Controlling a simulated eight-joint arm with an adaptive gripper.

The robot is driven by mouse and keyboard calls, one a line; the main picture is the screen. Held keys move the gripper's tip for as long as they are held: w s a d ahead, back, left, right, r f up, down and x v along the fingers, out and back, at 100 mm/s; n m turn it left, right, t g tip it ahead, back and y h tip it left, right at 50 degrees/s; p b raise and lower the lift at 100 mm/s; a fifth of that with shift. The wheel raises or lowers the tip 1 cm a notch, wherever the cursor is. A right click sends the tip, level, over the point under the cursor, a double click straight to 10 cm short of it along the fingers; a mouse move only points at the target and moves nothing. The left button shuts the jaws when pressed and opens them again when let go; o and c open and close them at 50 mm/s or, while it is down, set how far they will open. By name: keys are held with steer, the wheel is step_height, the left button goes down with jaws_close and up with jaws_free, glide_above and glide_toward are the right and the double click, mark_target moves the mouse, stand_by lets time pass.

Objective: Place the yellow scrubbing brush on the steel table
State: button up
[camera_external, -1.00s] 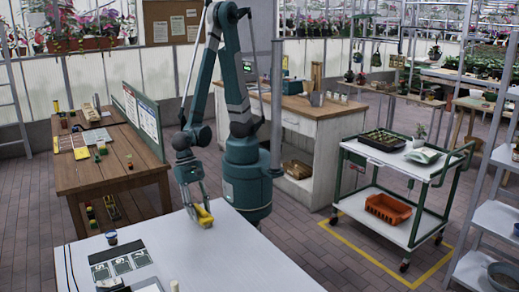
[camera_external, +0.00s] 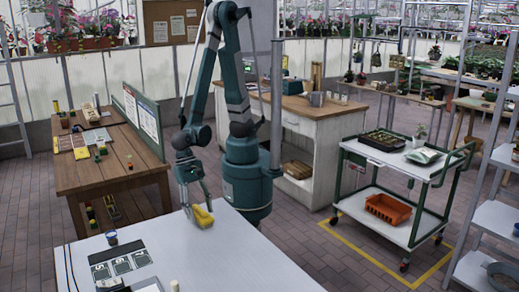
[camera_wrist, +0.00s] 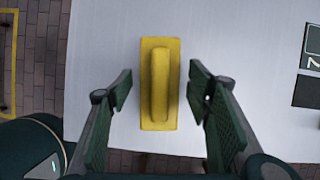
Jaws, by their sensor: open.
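The yellow scrubbing brush (camera_external: 203,216) rests at the far edge of the pale steel table (camera_external: 230,258), directly below my gripper (camera_external: 193,204). In the wrist view the brush (camera_wrist: 160,84) lies handle up on the table's grey surface (camera_wrist: 240,60), close to its edge. My gripper's fingers (camera_wrist: 160,90) stand open on either side of the brush, with a gap on both sides. The brush's bristles are hidden beneath it.
A dark panel with white markings (camera_external: 122,265) and a small blue-topped jar (camera_external: 111,238) are on the table's left part. A small pale bottle (camera_external: 174,286) is at the front. The table's right part is clear. A wooden table (camera_external: 105,165) stands behind at left.

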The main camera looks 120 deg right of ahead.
steer(key=p+v, duration=0.2)
steer(key=v, duration=0.9)
steer(key=shift+d+r+p, duration=0.25)
steer(key=shift+r+p, duration=0.1)
stand_by(0.8)
steer(key=d+r+n+t+h, duration=0.1)
steer(key=d+r+n+t, duration=0.1)
steer(key=d+r+n, duration=0.3)
steer(key=d+r+n+t+h, duration=0.2)
steer(key=d+r+n, duration=0.4)
steer(key=d, duration=0.8)
steer(key=d+r+n+t+h, duration=0.1)
steer(key=d+r+n+t, duration=0.2)
steer(key=d, duration=0.6)
step_height(320, 180, up, 3)
steer(key=n, duration=0.2)
steer(key=shift+s+d+n+t, duration=0.2)
steer(key=shift+s+n+t, duration=0.1)
steer(key=shift+n, duration=0.1)
steer(key=shift+f, duration=0.15)
